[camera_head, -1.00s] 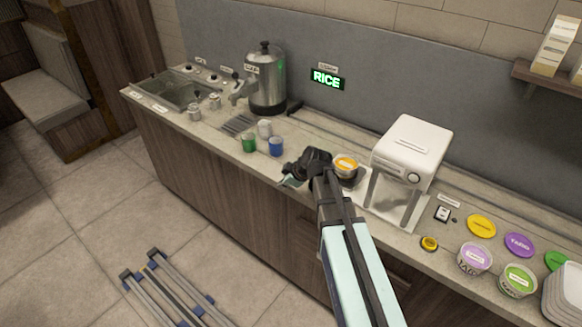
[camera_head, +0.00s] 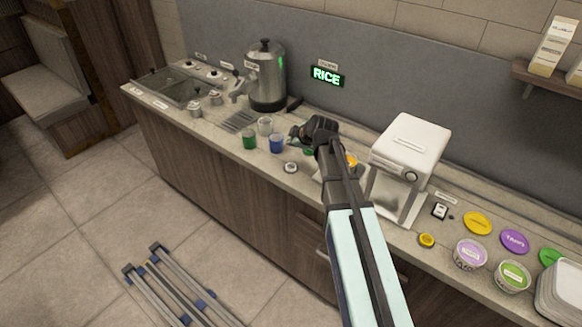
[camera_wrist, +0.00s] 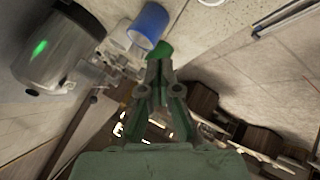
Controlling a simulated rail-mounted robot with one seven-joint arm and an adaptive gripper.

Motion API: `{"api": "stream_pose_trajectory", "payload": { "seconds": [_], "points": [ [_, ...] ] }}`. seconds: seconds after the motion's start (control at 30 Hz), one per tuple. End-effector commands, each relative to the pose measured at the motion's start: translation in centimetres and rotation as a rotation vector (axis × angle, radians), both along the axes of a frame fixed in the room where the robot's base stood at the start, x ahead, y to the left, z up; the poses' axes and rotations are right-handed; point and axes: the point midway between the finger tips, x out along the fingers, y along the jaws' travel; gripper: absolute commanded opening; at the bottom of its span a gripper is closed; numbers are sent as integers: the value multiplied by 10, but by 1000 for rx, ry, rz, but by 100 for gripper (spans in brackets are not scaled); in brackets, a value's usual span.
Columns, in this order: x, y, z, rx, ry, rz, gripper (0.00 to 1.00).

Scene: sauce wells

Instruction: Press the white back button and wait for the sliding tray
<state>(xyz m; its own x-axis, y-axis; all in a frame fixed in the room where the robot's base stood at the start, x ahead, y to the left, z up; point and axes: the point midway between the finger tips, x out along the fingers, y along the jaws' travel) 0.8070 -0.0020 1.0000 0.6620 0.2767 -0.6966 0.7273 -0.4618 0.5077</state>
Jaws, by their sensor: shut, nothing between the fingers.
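My gripper (camera_head: 297,133) is shut and empty, above the counter to the left of the white machine (camera_head: 410,150). Its fingers (camera_wrist: 159,68) meet in the wrist view. A small white round button with a dark rim (camera_head: 290,167) sits near the counter's front edge, below and apart from my gripper. I cannot tell for certain that it is the back button. A pale tray (camera_head: 321,177) shows beside the machine, partly hidden by my arm. An orange-lidded tub (camera_head: 351,160) at the tray is also partly covered.
A green cup (camera_head: 249,140), blue cup (camera_head: 276,144) and white cup (camera_head: 265,125) stand left of my gripper. A steel urn (camera_head: 267,80) is behind them. A lit RICE sign (camera_head: 327,76) hangs on the wall.

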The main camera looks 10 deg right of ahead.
Motion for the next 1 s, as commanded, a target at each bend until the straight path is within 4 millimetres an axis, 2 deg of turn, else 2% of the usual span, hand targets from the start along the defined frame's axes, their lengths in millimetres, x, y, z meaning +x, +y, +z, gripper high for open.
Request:
{"api": "stream_pose_trajectory", "payload": {
  "seconds": [0.37,0.73,1.0],
  "points": [
    [0,0,-26,1,2,0,0],
    [0,0,-77,0,0,0,0],
    [0,0,-88,0,0,0,0]
  ]
}}
